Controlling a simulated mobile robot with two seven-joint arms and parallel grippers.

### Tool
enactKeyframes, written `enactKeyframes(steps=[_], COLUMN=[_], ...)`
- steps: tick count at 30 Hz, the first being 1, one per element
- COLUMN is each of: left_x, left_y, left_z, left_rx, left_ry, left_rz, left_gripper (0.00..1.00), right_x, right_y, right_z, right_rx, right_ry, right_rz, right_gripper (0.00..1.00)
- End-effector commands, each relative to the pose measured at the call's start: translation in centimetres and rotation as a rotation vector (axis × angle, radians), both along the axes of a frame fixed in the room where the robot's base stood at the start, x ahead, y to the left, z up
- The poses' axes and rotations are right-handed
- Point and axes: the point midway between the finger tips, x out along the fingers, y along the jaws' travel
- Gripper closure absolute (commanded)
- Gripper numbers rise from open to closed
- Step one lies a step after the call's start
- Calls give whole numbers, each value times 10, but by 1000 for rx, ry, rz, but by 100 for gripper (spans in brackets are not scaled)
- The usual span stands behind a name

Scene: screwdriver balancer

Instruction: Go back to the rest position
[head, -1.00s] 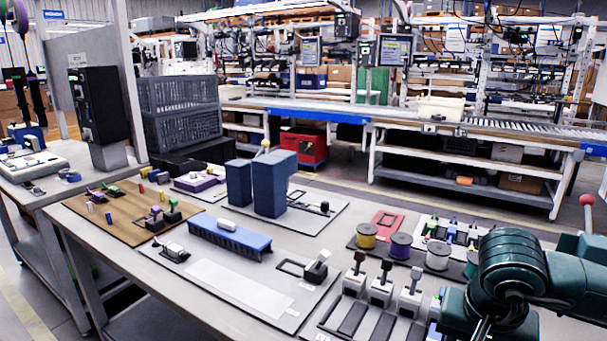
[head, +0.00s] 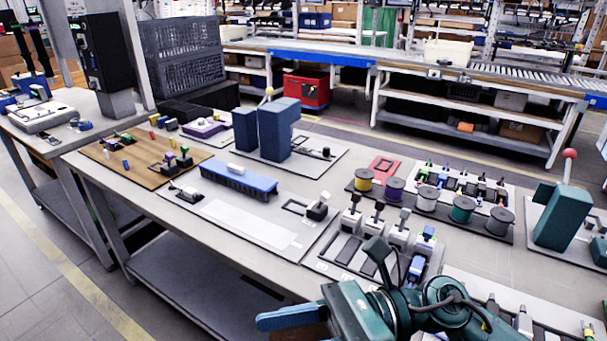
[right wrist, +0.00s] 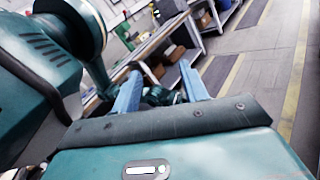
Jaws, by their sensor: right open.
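My right gripper (head: 290,318) is at the bottom of the head view, in front of the workbench's near edge, at the end of my teal arm. A blue finger points left there. In the right wrist view, its two blue fingers (right wrist: 160,90) are spread apart with nothing between them, so it is open and empty. My left gripper is not in view. The task names no object.
The grey workbench (head: 240,222) carries spools (head: 395,189), a blue block (head: 238,180), a wooden board (head: 125,158) and tool holders (head: 375,225). A side table (head: 60,125) stands left, and a conveyor (head: 400,62) runs behind. The floor (head: 45,270) at lower left is clear.

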Motion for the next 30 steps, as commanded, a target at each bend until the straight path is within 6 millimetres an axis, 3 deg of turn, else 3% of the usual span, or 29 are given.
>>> enactKeyframes(steps=[1,3,5,7,10,12,15,18,20,21,23,30], left_x=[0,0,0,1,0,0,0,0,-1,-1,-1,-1], left_y=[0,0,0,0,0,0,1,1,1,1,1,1], left_z=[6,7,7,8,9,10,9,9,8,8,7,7], left_rx=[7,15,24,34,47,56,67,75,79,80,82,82], left_ry=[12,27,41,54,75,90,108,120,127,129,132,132], left_rz=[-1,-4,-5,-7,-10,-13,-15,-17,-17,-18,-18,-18], left_gripper=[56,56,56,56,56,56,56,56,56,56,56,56], right_x=[10,34,57,83,108,109,90,59,42,32,22,22], right_y=[3,-3,-14,-34,-71,-98,-128,-147,-154,-157,-160,-160], right_z=[21,36,38,26,-18,-63,-126,-174,-194,-205,-214,-214], right_rx=[111,259,384,527,738,893,1092,1254,1331,-1348,-1328,-1328], right_ry=[212,516,786,1106,1567,1888,2261,2525,2638,-2651,-2586,-2586], right_rz=[-78,-189,-282,-392,-545,-654,-780,-877,-922,928,907,907], right_gripper=[56,56,56,56,56,56,56,56,56,56,56,56])
